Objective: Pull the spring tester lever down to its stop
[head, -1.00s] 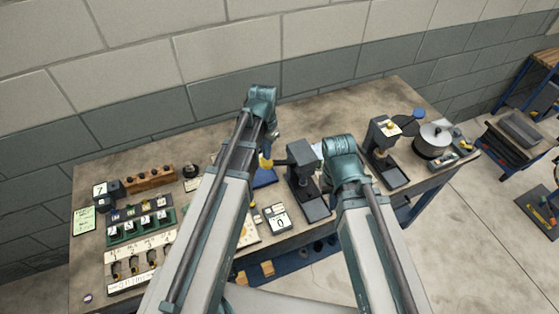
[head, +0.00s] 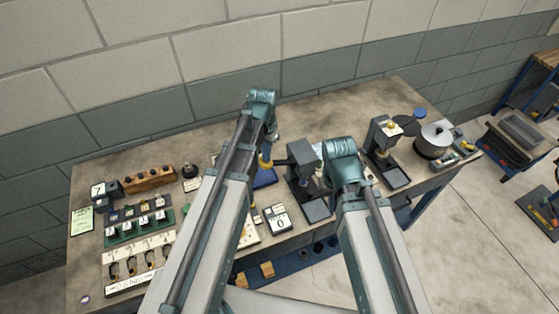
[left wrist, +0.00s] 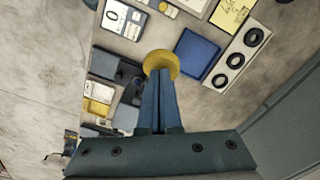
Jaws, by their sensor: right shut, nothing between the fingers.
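The spring tester (head: 303,155) is a dark press on the bench in the middle of the head view. Its lever points left and ends in a yellow knob (head: 265,161). The knob also shows in the left wrist view (left wrist: 160,60). My left gripper (left wrist: 159,74) points at the knob; its fingers are together and their tips overlap the knob's near edge. I cannot tell whether they touch it. The lever arm is mostly hidden there. My right gripper (head: 343,166) is just right of the tester, its fingers hidden behind my arm.
A second press (head: 385,150) and a metal pot (head: 434,139) stand to the right. A display box reading 0 (head: 279,219) is in front of the tester. A blue pad (head: 265,178) lies beside it. Labelled fixtures (head: 140,226) fill the left bench. The back of the bench is mostly clear.

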